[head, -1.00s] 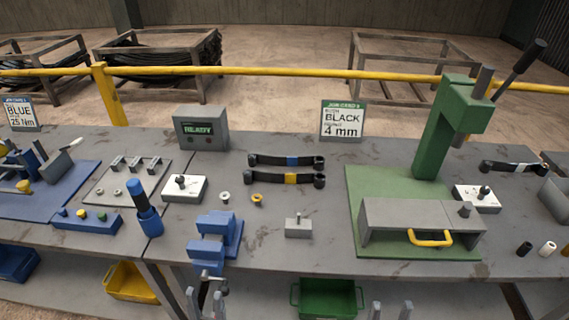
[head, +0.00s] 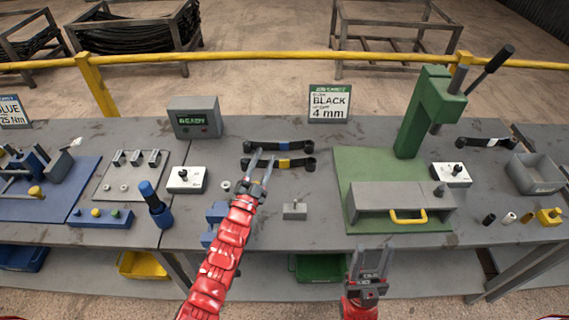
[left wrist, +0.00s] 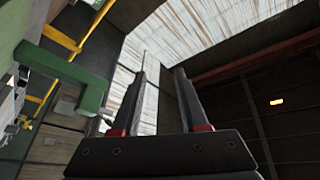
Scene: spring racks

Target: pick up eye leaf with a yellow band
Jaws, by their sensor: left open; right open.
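The eye leaf with a yellow band (head: 284,163) is a black bar with rolled ends, lying on the grey table. A similar leaf with a blue band (head: 283,147) lies just behind it. My left gripper (head: 262,160) is open, its fingers in front of the left part of the yellow-banded leaf in the head view; contact cannot be told. In the left wrist view my left gripper (left wrist: 160,90) is open and empty, with no leaf in sight. My right gripper (head: 372,262) is open and empty at the table's front edge.
A green press (head: 425,115) stands to the right with a grey-topped fixture. A small grey block (head: 294,210), a white box (head: 187,180) and a blue vise (head: 214,212) surround my left arm. A sign (head: 329,103) stands behind the leaves.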

